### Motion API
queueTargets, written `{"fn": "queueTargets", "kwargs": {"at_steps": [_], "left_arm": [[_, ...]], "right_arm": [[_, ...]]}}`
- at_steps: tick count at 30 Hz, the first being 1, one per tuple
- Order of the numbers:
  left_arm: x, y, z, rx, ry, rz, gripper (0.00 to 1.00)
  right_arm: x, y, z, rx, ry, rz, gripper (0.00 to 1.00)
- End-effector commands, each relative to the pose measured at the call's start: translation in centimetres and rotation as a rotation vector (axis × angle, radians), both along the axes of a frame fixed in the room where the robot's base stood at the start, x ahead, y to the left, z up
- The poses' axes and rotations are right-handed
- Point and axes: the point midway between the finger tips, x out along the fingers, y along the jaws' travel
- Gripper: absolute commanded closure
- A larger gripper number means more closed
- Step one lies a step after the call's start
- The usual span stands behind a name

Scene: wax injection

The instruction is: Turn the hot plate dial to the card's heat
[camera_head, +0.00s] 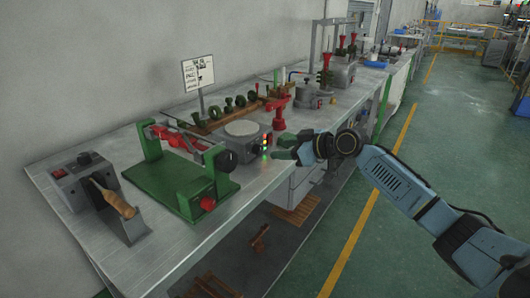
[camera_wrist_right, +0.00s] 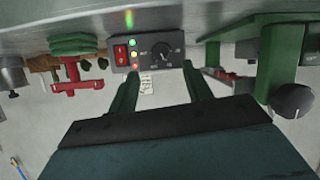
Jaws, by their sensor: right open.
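The hot plate (camera_head: 243,128) stands on the bench, with a round pale top and a front panel with coloured lights. In the right wrist view, upside down, its dark panel shows a black dial (camera_wrist_right: 162,52) with markings around it, a red switch (camera_wrist_right: 120,55) and red, yellow and green lights. My right gripper (camera_head: 279,148) is open and empty in front of the panel; its fingers (camera_wrist_right: 160,72) point at the dial, apparently short of it. The card (camera_head: 198,73) stands on a post behind; its writing is too small to read. My left gripper is out of view.
A green frame with a black knob (camera_head: 226,160) stands left of the hot plate. A grey box (camera_head: 83,175) with a wooden-handled tool is farther left. A red stand (camera_head: 279,112) and a wooden rack (camera_head: 225,116) stand behind.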

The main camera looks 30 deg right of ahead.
Motion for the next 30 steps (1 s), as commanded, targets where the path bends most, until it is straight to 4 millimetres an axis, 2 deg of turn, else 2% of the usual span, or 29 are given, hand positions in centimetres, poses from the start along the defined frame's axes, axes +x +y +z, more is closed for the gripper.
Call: {"fn": "queueTargets", "kwargs": {"at_steps": [6, 12, 17, 25, 30], "left_arm": [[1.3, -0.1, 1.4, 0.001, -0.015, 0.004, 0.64], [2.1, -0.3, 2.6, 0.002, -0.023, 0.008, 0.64], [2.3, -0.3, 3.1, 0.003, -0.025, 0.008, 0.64], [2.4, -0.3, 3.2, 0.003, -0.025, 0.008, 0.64], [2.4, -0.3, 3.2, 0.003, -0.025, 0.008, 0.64]], "right_arm": [[3.6, 1.4, -1.6, 0.003, -0.001, -0.002, 0.50], [5.7, 2.3, -2.7, 0.001, 0.000, -0.001, 0.50], [6.4, 2.6, -2.9, 0.000, 0.001, -0.001, 0.50], [6.5, 2.6, -3.0, -0.001, 0.002, -0.001, 0.50], [6.5, 2.6, -3.0, -0.001, 0.002, -0.001, 0.73]]}}
